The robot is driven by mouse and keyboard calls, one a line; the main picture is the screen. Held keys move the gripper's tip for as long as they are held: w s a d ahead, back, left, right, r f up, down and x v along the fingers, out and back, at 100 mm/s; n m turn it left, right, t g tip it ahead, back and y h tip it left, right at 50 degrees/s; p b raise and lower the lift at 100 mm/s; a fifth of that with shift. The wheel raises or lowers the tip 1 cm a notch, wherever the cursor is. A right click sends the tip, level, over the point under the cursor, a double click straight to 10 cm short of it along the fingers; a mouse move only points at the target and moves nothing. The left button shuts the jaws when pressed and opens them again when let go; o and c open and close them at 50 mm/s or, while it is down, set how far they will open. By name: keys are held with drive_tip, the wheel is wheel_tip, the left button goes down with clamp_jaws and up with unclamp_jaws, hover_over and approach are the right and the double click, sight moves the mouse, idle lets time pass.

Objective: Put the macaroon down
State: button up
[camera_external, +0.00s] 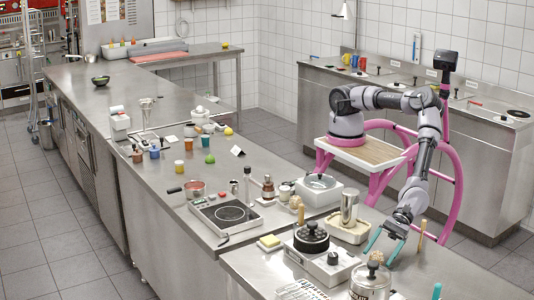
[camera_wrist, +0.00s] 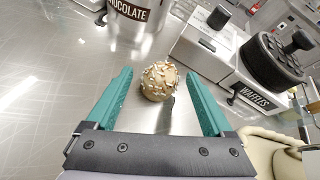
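A round tan macaroon (camera_wrist: 158,80) covered in pale sprinkles shows in the wrist view, over the steel counter (camera_wrist: 55,60). It lies between the two teal fingers of my gripper (camera_wrist: 161,74), with a visible gap on each side. My gripper is open and does not appear to touch it. A dark patch shows just below the macaroon. In the external view, my gripper (camera_external: 384,247) points down low over the near counter, behind the chocolate jar (camera_external: 370,285). A small tan top shows above that jar; I cannot tell if it is the macaroon.
The chocolate jar stands just beyond my fingertips in the wrist view (camera_wrist: 142,12). The waffle maker (camera_external: 311,240) and its pale box (camera_external: 328,266) stand to the left in the external view. A metal shaker (camera_external: 349,207) stands behind them. Bare counter (camera_external: 440,270) lies at the right.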

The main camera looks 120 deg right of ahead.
drive_tip(key=shift+s+r, duration=0.1)
drive_tip(key=v, duration=1.1)
drive_tip(key=shift+s+d+r, duration=0.15)
drive_tip(key=shift+s, duration=0.2)
